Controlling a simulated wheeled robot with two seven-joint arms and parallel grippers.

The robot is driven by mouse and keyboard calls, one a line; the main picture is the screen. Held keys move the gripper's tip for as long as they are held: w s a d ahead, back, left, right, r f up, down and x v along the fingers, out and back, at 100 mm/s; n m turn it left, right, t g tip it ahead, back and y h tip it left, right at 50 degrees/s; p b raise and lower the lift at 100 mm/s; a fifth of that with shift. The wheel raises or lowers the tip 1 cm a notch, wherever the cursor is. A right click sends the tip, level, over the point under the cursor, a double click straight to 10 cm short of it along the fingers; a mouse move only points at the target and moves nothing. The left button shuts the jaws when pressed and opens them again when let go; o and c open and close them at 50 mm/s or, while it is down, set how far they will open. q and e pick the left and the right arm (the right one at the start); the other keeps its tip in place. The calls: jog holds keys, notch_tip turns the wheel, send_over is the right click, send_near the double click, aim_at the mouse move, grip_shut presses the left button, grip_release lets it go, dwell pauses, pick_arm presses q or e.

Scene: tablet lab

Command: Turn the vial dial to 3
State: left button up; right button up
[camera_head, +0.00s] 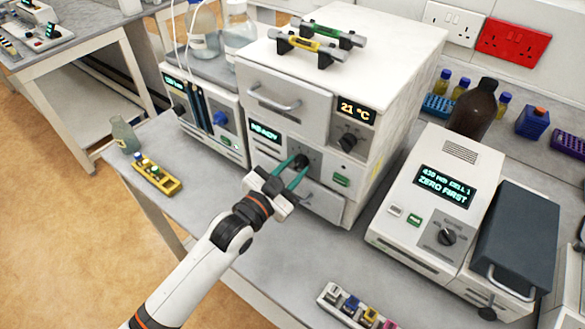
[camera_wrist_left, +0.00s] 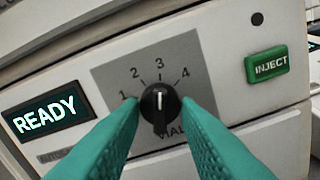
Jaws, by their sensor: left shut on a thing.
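The black vial dial (camera_wrist_left: 160,104) sits on a grey panel with the numbers 1 to 4 around it, on the front of the white instrument. Its white pointer line stands upright and points at the 3. My left gripper (camera_head: 290,166), with teal fingers, is shut on the dial, one finger on each side of it. The dial also shows between the fingertips in the head view (camera_head: 301,160). The display (camera_wrist_left: 45,115) left of the dial reads READY. A green INJECT button (camera_wrist_left: 267,65) is to the right of the dial. My right gripper is not in view.
A dark knob (camera_head: 348,142) and a 21 °C display (camera_head: 357,109) are above the dial. A white instrument reading ZERO FIRST (camera_head: 418,205) stands to the right. A yellow rack (camera_head: 157,180) and a colourful vial rack (camera_head: 350,310) lie near the bench's front.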

pick_arm(q)
jog(key=shift+f, duration=0.1)
jog(key=o, duration=1)
jog(key=b+v, duration=0.3)
jog(key=v, duration=0.9)
